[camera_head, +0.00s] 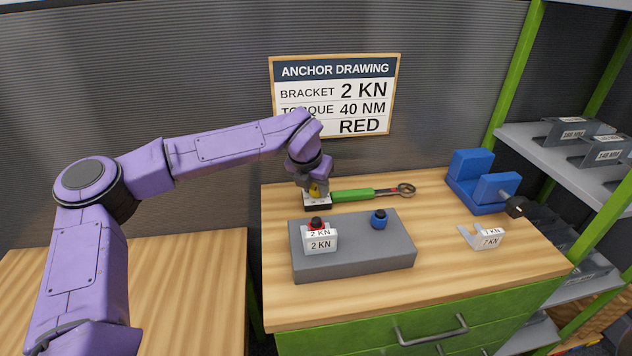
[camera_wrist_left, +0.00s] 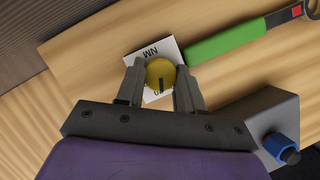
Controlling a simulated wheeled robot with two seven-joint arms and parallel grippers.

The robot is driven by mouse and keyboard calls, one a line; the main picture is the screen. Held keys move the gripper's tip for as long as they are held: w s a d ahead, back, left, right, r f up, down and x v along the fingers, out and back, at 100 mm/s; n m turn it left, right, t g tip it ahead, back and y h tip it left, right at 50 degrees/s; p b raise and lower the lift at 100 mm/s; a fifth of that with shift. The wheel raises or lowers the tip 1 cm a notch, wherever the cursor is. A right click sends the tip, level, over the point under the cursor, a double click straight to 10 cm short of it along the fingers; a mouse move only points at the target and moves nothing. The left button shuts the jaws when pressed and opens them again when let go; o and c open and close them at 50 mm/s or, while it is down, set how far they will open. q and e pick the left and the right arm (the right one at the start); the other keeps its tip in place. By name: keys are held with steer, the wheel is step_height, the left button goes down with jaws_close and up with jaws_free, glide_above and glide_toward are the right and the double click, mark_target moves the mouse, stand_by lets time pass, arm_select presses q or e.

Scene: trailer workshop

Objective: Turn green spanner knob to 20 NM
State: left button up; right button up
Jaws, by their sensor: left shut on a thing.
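The green spanner (camera_head: 353,195) lies on the wooden workbench, its ring end to the right. At its left end is a white dial plate on a dark block (camera_head: 317,204), with a yellow knob (camera_wrist_left: 161,73) on top. My left gripper (camera_head: 314,187) reaches down from above and is shut on the yellow knob. In the left wrist view the two fingers stand on either side of the knob, and a dark pointer mark shows on it. "NM" is readable on the plate (camera_wrist_left: 151,51); most other markings are hidden. My right gripper is not in view.
A grey block (camera_head: 372,257) in front of the spanner carries a red-topped post with a "2 KN" bracket (camera_head: 320,241) and a blue post (camera_head: 379,219). The wall sign (camera_head: 335,95) reads torque 40 NM.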

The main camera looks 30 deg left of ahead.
arm_select(q)
steer(key=m+p, duration=0.2)
steer(key=m+h+p, duration=0.1)
steer(key=m, duration=0.1)
steer(key=m+h+p, duration=0.1)
steer(key=m+p, duration=0.1)
steer(key=shift+a+r+g+p, duration=0.2)
steer(key=shift+r+g+p, duration=0.1)
steer(key=shift+p, duration=0.05)
steer(key=m+h+p, duration=0.1)
steer(key=m, duration=0.1)
steer(key=shift+w+f+m+g+p, duration=0.1)
steer(key=shift+m+g+p, duration=0.2)
steer(key=shift+m+p, duration=0.1)
steer(key=shift+a+f+m+g+h+p, duration=0.15)
steer(key=shift+m+g+h+p, duration=0.3)
steer(key=shift+m, duration=0.65)
steer(key=o, duration=1.1)
steer(key=shift+c, duration=0.2)
